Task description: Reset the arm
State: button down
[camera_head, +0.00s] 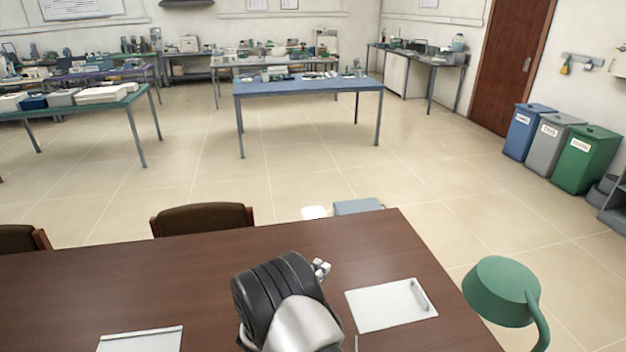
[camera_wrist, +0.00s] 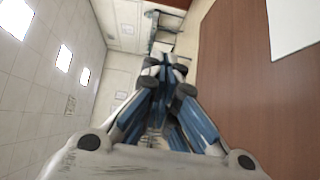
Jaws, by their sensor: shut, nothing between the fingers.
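My gripper (camera_wrist: 163,72) shows in the wrist view with its blue and grey fingers drawn together at the tips, shut and empty. The wrist view is turned on its side, with the brown table top to the right of the fingers and the room beyond them. In the head view my black and silver arm rises over the brown table (camera_head: 200,270) at the bottom centre. The fingers cannot be made out clearly there.
A white tray or sheet (camera_head: 385,312) lies right of my arm and another pale sheet (camera_head: 142,340) lies left. A green lamp (camera_head: 500,290) stands at the right edge. Chairs (camera_head: 203,218) stand behind the table. Open floor (camera_head: 300,180) lies beyond.

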jog(key=s+d+r+m+g+h, duration=0.2)
jog(key=d+r+g, duration=0.1)
jog(key=d+r, duration=0.3)
jog(key=s+d+r+m+g+h, duration=0.1)
jog(key=s+d+r+m+g, duration=0.15)
jog(key=d+r, duration=0.35)
jog(key=s+d+r+m+g+y, duration=0.1)
jog(key=s+d+r+m+g, duration=0.15)
jog(key=s, duration=0.25)
jog(key=s+d+r+m+g, duration=0.1)
jog(key=s+d+r+g, duration=0.2)
jog(key=s+d, duration=0.15)
jog(key=s+a+r+m+g+y, duration=0.1)
jog(key=s+r+m+g+y, duration=0.2)
jog(key=s+y, duration=1.1)
jog(key=s+a+r+t+h, duration=0.1)
jog(key=s+a, duration=0.5)
jog(key=s, duration=0.6)
jog(key=shift+r+t+h, duration=0.35)
jog(key=shift+t+h, duration=0.15)
jog(key=shift+t, duration=0.9)
